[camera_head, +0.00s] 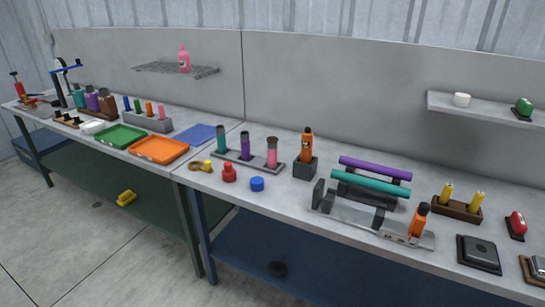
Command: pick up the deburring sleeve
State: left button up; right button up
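I cannot tell for sure which thing is the deburring sleeve. Small parts lie on the near bench: a red stepped part (229,173), a short blue round part (257,184) and a yellow ring-like part (207,166). Behind them a grey rack (250,163) holds upright sleeve-like cylinders: teal (221,140), purple (244,146) and pink (271,154). An orange tool (307,146) stands upright in a dark block. Neither of my grippers is in view.
A holder (457,208) bears yellow cylinders. Green (120,136) and orange (158,150) trays lie on the left bench. The near bench's front strip is clear.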

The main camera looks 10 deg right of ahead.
aim_at(229, 174)
jog(key=i+j+z, duration=0.5)
jog(key=i+j, duration=0.2)
jog(key=i, duration=0.15)
